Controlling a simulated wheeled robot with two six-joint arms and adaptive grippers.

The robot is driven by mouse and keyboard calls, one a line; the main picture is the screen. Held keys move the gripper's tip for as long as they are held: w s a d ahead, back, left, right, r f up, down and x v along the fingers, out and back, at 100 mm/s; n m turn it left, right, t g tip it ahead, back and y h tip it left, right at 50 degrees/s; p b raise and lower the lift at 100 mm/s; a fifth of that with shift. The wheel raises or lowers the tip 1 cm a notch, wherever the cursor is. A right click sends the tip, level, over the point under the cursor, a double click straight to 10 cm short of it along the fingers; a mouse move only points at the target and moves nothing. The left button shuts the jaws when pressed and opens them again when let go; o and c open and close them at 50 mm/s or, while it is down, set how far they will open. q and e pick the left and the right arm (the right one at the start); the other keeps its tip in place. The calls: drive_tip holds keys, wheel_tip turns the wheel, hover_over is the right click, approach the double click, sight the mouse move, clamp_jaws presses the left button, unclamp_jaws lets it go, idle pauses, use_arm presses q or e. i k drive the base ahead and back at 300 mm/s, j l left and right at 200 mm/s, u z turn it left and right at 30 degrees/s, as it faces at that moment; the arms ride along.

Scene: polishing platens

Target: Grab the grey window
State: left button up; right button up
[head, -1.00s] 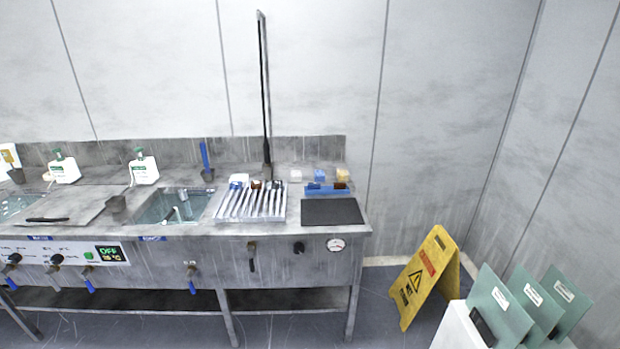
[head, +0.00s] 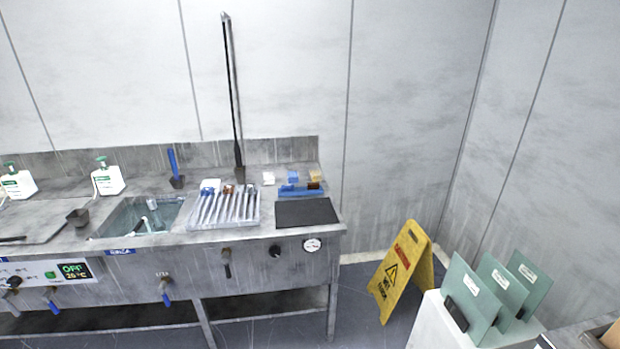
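I cannot pick out a grey window for certain in the head view. A silver ribbed rack (head: 226,207) sits on the steel bench, with small blue, white and brown pieces at its back edge. A flat dark grey pad (head: 306,212) lies to its right. Small white (head: 268,178), blue (head: 292,176) and yellow-orange (head: 315,176) blocks stand behind the pad, with a blue holder (head: 300,190) in front of them. Neither of my grippers is in view.
The steel bench (head: 180,262) has a sink (head: 150,216) and white bottles (head: 108,178). A yellow warning sign (head: 400,275) stands on the floor to its right. Green labelled plates (head: 470,295) stand on a white stand (head: 432,325) at lower right. Some floor between them is clear.

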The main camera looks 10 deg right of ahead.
sight(248, 187)
drive_tip(key=i+u, duration=0.25)
drive_tip(key=i, duration=0.6)
drive_tip(key=i+l+u, duration=0.15)
drive_tip(key=i+u, duration=0.15)
drive_tip(key=i, duration=0.55)
